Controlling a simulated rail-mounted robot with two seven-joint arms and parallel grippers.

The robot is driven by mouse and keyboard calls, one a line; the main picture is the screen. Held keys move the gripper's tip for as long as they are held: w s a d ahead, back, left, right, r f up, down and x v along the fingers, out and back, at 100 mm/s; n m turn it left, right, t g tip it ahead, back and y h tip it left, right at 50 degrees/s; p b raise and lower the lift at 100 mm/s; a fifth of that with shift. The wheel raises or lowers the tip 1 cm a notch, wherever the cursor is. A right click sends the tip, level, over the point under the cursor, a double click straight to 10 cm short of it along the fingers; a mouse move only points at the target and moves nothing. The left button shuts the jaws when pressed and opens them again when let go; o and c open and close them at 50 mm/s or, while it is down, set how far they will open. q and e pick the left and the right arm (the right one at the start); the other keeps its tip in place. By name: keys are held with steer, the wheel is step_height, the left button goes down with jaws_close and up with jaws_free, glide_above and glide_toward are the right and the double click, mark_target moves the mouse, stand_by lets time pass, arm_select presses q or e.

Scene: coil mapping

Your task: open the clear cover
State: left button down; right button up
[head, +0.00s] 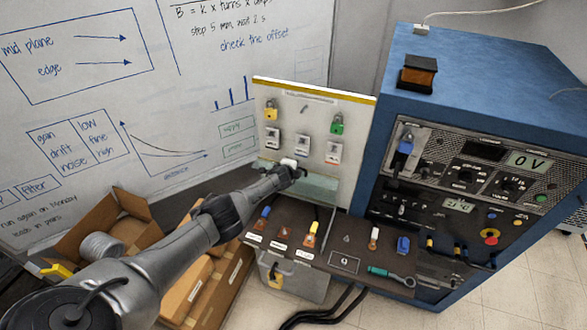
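A pale green, see-through panel, which looks like the clear cover (318,187), is at the lower part of the upright white board (312,106), just above the dark shelf. My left arm reaches in from the lower left. Its gripper (297,170) is at the upper left edge of the clear panel, in front of the board. A small white piece shows right at the gripper. The fingers are small and dark here, so I cannot tell whether they are open, shut or touching the panel. My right gripper is out of view.
The board carries a yellow padlock (271,111), a green padlock (337,124) and several white switches. The dark shelf (345,243) holds tagged tools and a teal-handled wrench (391,275). A blue instrument cabinet (480,75) stands right. Cardboard boxes (110,228) lie left, beneath my arm.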

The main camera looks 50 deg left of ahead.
arm_select(q)
steer(key=c, duration=1.2)
jaws_free()
steer(key=shift+s+d+r+p, duration=0.25)
steer(key=shift+s+p, duration=0.1)
steer(key=shift+p, duration=0.25)
steer(key=shift+p+v, duration=2.05)
steer(key=shift+v, duration=4.35)
